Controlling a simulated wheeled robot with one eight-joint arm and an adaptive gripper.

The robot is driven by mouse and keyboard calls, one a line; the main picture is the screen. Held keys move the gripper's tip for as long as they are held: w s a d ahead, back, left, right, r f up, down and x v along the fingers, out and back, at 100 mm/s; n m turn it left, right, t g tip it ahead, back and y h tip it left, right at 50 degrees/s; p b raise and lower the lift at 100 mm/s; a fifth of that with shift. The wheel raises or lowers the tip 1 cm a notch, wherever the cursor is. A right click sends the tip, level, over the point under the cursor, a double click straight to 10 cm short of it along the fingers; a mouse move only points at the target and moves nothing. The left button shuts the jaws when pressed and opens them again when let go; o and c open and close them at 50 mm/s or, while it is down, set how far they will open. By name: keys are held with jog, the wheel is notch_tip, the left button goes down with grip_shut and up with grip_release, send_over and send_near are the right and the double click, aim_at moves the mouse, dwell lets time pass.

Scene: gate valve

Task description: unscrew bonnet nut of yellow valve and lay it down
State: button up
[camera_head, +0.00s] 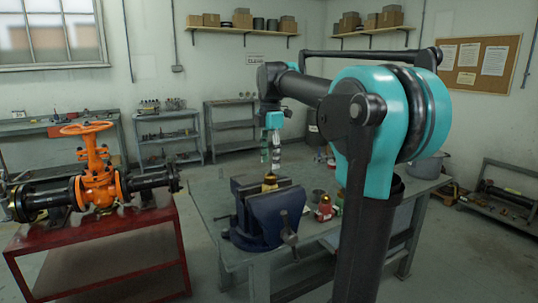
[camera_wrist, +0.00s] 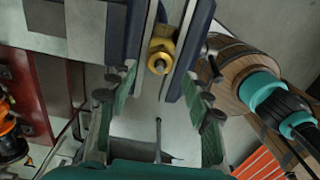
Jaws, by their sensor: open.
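The yellow valve (camera_head: 270,181) is clamped upright between the jaws of a dark blue bench vise (camera_head: 266,216). In the wrist view its brass-coloured nut (camera_wrist: 161,48) and a small dark stem end show from above, between the vise jaws (camera_wrist: 192,45). The valve's lower body is hidden by the vise. My gripper (camera_head: 272,163) points down above the valve, with a gap between them. In the wrist view my gripper (camera_wrist: 160,85) is open and empty, its fingers apart on either side below the nut in the picture.
The vise stands on a grey workbench (camera_head: 230,259). A red item (camera_head: 325,208) and a small grey cup (camera_head: 317,196) are to its right. A large orange valve (camera_head: 99,182) on a red stand is at left. The bench behind the vise looks partly clear.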

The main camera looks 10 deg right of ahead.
aim_at(270, 175)
jog(key=shift+f, duration=2.85)
jog(key=shift+c, duration=0.2)
jog(key=c, duration=1.1)
